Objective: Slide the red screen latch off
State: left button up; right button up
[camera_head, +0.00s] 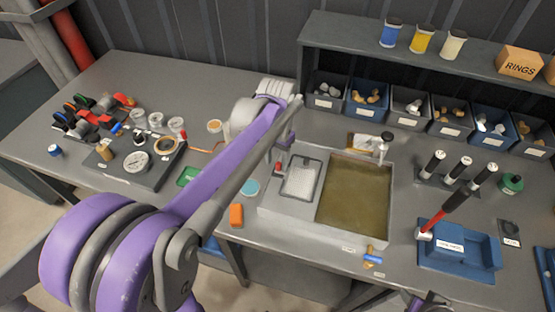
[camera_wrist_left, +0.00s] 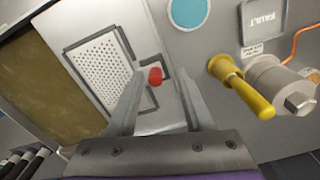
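The red latch (camera_head: 278,168) is a small red knob at the left edge of the perforated screen (camera_head: 301,181), which lies in a dark frame on the grey basin unit. In the left wrist view the red latch (camera_wrist_left: 155,76) sits beside the frame of the screen (camera_wrist_left: 103,70). My left gripper (camera_wrist_left: 158,80) is open, with one finger on each side of the latch; I cannot tell whether either touches it. In the head view my left gripper (camera_head: 283,150) is partly hidden behind my purple forearm. Only a small part of my right gripper (camera_head: 430,300) shows at the bottom edge.
Murky water fills the basin (camera_head: 354,196) beside the screen. A yellow-handled valve (camera_wrist_left: 243,88) stands near the gripper. A blue disc (camera_head: 249,187) and an orange block (camera_head: 236,216) lie left of the unit. A blue tray (camera_head: 470,262) and upright black-handled tools (camera_head: 458,168) stand to the right.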

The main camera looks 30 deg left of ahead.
aim_at(277, 163)
pick_arm(q)
jog(key=shift+r, duration=0.1)
notch_tip(277, 163, up, 11)
jog(key=shift+f+p, duration=0.2)
jog(key=shift+p, duration=0.15)
dwell(0.6)
